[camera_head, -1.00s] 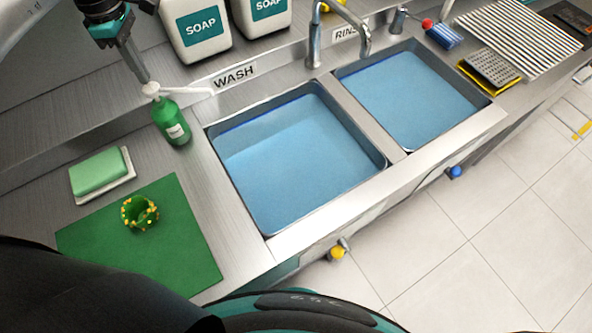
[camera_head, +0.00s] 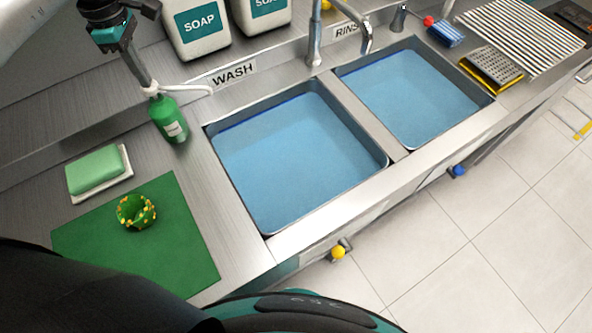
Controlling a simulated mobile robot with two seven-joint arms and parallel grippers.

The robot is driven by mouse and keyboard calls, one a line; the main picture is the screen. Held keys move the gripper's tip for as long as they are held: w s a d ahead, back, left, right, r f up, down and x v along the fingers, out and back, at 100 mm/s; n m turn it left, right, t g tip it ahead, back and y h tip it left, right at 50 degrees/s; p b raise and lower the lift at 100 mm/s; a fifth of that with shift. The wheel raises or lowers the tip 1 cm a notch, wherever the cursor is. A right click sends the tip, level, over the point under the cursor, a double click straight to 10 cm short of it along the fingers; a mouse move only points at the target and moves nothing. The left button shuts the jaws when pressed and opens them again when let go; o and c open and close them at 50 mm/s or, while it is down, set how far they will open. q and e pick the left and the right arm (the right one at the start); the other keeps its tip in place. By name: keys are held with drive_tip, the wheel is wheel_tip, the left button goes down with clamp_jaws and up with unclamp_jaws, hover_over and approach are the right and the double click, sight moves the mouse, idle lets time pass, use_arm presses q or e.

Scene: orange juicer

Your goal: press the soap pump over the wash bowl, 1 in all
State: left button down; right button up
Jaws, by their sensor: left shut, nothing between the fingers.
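The green soap bottle (camera_head: 168,120) stands upright on the steel counter, left of the wash bowl. Its white pump head (camera_head: 153,91) has a long spout (camera_head: 190,87) pointing right, with its tip near the wash bowl's back left corner. The wash bowl (camera_head: 300,160) is the left basin, holding blue water, behind it the WASH label (camera_head: 233,74). My left gripper (camera_head: 147,82) is shut and empty, pointing down with its fingertips at the top of the pump head, seemingly touching it. The pump head sits low, close to the bottle. My right gripper is not in view.
Two white SOAP jugs (camera_head: 200,30) stand behind, right of my left gripper. A tap (camera_head: 315,40) rises between the bowls. The rinse bowl (camera_head: 410,95) is right. A green sponge (camera_head: 96,170) and a green mat (camera_head: 180,235) with a green ring-like item (camera_head: 136,212) lie in front.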

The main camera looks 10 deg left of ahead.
use_arm(q)
drive_tip(key=shift+f+b, duration=0.3)
drive_tip(key=shift+f, duration=0.35)
drive_tip(key=shift+s+r, duration=0.1)
drive_tip(key=shift+r, duration=0.1)
drive_tip(key=shift+r+p, duration=1.25)
drive_tip(key=shift+r, duration=0.15)
wheel_tip(320, 180, up, 6)
drive_tip(key=p, duration=0.4)
drive_tip(key=shift+p, duration=0.4)
